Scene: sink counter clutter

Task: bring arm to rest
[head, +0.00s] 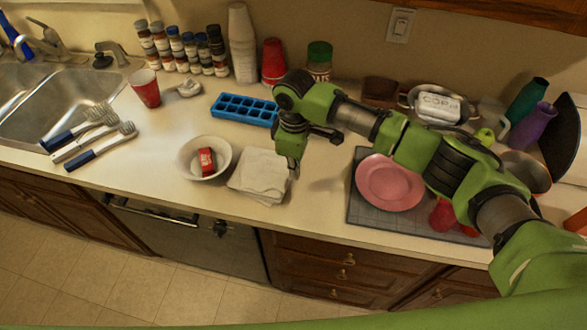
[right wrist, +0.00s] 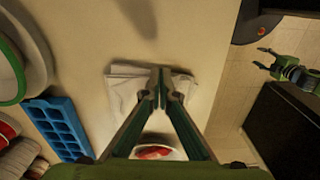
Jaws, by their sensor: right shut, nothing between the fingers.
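My right arm reaches in from the right in the head view. Its gripper (head: 293,168) points down above the counter, just beside the right edge of a folded white cloth (head: 258,181). In the right wrist view the right gripper's fingers (right wrist: 160,88) are together and empty, in front of the cloth (right wrist: 125,84). Whether they touch the cloth is unclear. My left gripper (right wrist: 262,60) is not in the head view. It shows small at the right of the right wrist view, over the floor, with its fingers apart.
A white bowl (head: 187,172) with a red item stands left of the cloth, and a blue ice tray (head: 244,109) lies behind. A pink plate (head: 390,184) on a grey mat (head: 362,213) is under my right arm. Cups, jars and a pan (head: 408,101) line the back.

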